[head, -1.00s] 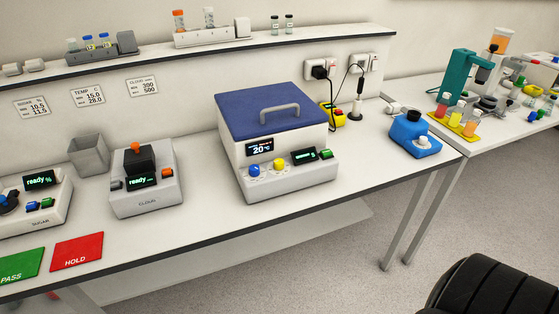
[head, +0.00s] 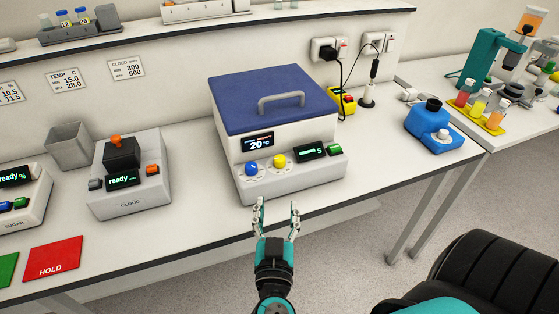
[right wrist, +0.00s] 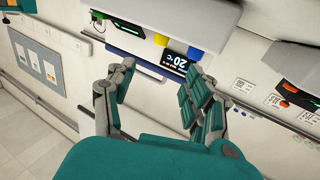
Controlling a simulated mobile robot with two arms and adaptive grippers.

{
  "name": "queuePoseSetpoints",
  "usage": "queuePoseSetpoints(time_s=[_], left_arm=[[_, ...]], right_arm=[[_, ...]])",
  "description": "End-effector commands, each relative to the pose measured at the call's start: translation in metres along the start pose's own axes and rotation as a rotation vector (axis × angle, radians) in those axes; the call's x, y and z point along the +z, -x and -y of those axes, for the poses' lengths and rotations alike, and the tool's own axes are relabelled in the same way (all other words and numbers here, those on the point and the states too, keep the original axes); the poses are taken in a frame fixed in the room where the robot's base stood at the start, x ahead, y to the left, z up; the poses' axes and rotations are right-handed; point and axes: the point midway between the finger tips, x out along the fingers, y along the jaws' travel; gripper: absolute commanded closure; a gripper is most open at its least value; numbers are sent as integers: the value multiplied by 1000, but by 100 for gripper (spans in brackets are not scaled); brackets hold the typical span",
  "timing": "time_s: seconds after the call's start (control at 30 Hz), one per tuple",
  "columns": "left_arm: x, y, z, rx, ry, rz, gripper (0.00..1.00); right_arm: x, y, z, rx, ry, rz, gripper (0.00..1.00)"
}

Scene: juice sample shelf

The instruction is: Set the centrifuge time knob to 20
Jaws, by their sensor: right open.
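The centrifuge (head: 235,160) is a white box with a blue lid, standing on the bench. Its front carries a blue knob (head: 252,168), a yellow knob (head: 280,161), a dark display (head: 257,142) reading 20 °C, a small green-lit display (head: 310,152) and a green button (head: 334,149). I cannot read which knob is time, nor its setting. My right gripper (head: 276,204) is open and empty, in front of and below the knobs, apart from them. In the right wrist view the yellow knob (right wrist: 160,40) and blue knob (right wrist: 194,53) show beyond the open fingers. My left gripper is out of view.
A grey device marked CLOUD (head: 133,190) and a red HOLD mat (head: 53,257) lie to the left. A blue device (head: 428,131) and a yellow box (head: 343,101) stand to the right. A shelf (head: 200,30) runs behind. The bench right of the centrifuge is fairly clear.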

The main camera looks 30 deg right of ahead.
Motion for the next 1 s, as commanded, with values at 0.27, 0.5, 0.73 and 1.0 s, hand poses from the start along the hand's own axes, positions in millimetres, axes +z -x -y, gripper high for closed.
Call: queuePoseSetpoints(time_s=[0.27,0.5,0.73,1.0], left_arm=[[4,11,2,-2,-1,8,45],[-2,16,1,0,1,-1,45],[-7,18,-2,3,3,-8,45],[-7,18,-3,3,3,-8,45]], right_arm=[[-4,-63,0,2,1,-7,47],[-3,-112,0,0,1,-6,47],[-1,-140,0,0,1,-4,47],[-1,-146,0,-1,0,-2,47]])
